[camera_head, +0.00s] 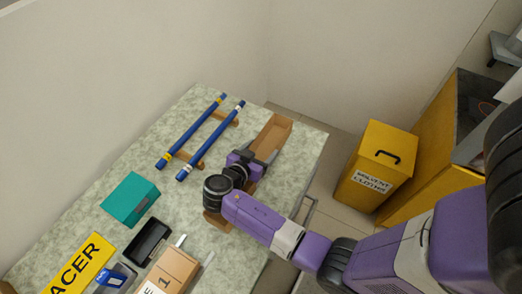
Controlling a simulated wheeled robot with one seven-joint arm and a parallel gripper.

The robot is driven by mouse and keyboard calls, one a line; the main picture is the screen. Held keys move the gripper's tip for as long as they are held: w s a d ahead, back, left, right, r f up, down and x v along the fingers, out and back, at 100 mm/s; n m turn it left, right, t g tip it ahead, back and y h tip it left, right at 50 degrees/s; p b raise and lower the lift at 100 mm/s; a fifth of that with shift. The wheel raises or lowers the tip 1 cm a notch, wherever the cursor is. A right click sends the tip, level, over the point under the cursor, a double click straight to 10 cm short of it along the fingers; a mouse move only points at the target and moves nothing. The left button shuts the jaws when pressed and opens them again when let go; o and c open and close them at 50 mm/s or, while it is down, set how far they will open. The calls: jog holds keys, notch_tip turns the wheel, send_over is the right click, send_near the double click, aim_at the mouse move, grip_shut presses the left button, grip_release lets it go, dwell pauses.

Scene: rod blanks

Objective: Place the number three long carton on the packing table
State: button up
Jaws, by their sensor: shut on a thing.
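A long brown open carton (274,132) lies along the right side of a marbled green-grey table (180,225). Its far end is clear to see, and its near end shows below my wrist. My gripper (259,159) is over the middle of the carton, shut on it, and hides part of it. No number is readable on this carton. I cannot tell whether it rests on the table or hangs just above it.
Two blue rods (192,132) lie on wooden rests left of the carton. A teal box (130,198), a black tray (147,242), a carton marked 1 (172,269) and a yellow sign (81,266) stand nearer. A yellow solvent cloths bin (372,165) stands on the floor, right.

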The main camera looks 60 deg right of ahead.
jog(key=shift+f, duration=0.35)
jog(key=shift+f, duration=0.1)
jog(key=o, duration=1.4)
jog(key=shift+c, duration=0.2)
jog(key=shift+r, duration=0.25)
jog(key=b+v, duration=0.2)
jog(key=v, duration=1)
jog(key=shift+f, duration=0.15)
